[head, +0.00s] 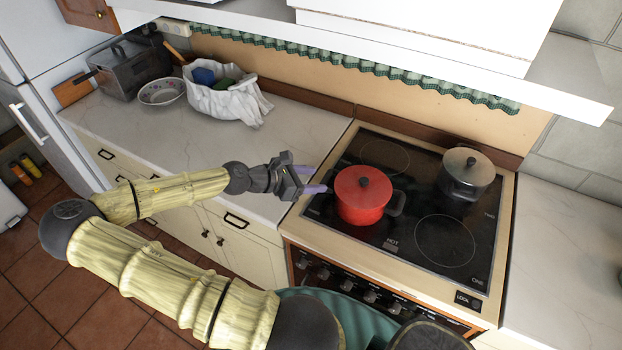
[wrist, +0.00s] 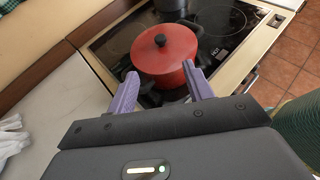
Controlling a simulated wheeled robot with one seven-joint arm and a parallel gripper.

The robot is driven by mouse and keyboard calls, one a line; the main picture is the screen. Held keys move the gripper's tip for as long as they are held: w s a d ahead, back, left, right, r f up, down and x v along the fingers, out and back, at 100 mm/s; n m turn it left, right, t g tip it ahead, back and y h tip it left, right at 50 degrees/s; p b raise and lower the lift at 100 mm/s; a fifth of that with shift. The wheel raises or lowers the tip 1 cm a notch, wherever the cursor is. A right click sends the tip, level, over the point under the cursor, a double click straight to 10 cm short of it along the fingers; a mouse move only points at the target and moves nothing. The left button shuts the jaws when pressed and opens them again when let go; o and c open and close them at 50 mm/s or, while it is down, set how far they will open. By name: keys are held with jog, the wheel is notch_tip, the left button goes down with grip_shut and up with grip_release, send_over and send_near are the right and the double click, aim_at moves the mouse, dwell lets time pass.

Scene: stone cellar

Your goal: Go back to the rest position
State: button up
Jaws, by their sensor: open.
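My gripper (head: 316,179) is at the left edge of the stove, beside a red lidded pot. In the wrist view its two purple fingers (wrist: 161,92) are spread apart, with the near side of the pot just ahead of them. The red pot (head: 361,203) stands upright on the front left part of the black cooktop, its lid with a dark knob on top. It also shows in the wrist view (wrist: 165,62). Whether a finger touches the pot or its left handle I cannot tell. My arm reaches in from the lower left.
A dark metal pot (head: 466,173) stands at the back right of the cooktop (head: 420,272). On the left counter (head: 190,145) are a white cloth-lined container (head: 226,98), a bowl (head: 162,92) and a grey metal box (head: 131,68). A white hood overhangs the stove.

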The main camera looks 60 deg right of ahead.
dwell(0.7)
jog(key=w+a+f+m+t+y, duration=0.2)
jog(key=a+f+m+y, duration=0.15)
jog(key=a, duration=0.45)
jog(key=w+a+f+m+t+y, duration=0.2)
jog(key=a+f+m+y, duration=0.15)
jog(key=a, duration=0.55)
jog(key=w+a+r+m+t+y, duration=0.2)
jog(key=a+r, duration=0.5)
jog(key=a, duration=0.2)
jog(key=w+a+r+m+t+y, duration=0.1)
jog(key=a+r+m+t, duration=0.1)
jog(key=a+r, duration=0.5)
jog(key=shift+w+a+t+y, duration=0.4)
jog(key=shift+a+t, duration=0.4)
jog(key=shift+a, duration=0.3)
